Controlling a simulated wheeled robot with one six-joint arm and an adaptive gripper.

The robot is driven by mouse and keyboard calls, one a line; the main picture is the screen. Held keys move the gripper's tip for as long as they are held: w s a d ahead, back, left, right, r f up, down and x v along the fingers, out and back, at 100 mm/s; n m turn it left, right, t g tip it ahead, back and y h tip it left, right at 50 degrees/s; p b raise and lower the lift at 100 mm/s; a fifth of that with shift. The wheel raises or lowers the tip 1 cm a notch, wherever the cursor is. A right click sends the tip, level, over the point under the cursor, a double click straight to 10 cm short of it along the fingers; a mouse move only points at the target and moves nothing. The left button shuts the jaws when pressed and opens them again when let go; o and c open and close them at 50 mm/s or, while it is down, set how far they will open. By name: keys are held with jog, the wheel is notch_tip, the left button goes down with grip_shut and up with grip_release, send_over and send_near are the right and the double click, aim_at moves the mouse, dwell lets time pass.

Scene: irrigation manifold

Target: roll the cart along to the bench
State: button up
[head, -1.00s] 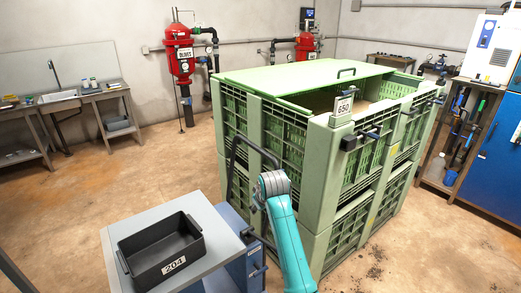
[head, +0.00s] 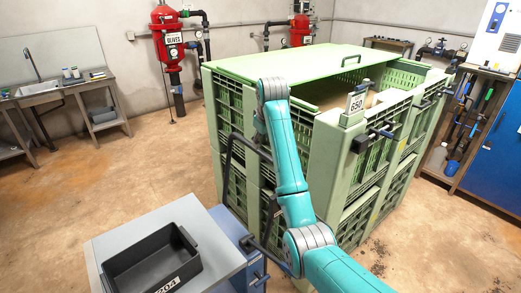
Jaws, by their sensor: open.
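The cart has a grey top (head: 112,240), a blue body (head: 250,268) and a black tube handle (head: 232,150) at its right side. It stands at the lower left, close to the green crate stack. A black bin (head: 190,262) labelled 204 sits on its top. A metal bench (head: 92,88) with a sink stands against the left back wall, across open floor from the cart. My teal arm rises in front of the crates, its upper end near the cart handle. My gripper does not show; the arm's end is hidden behind its own links.
Large green slatted crates (head: 335,190), tagged 650, fill the middle, with a partly open lid (head: 290,62). Red filter tanks (head: 168,45) stand at the back wall. A blue cabinet (head: 492,150) and tool rack (head: 455,125) are at right. Floor left of the cart is clear.

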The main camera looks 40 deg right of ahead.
aim_at(261, 151)
jog(key=x, duration=0.7)
jog(key=shift+f, duration=0.15)
grip_shut()
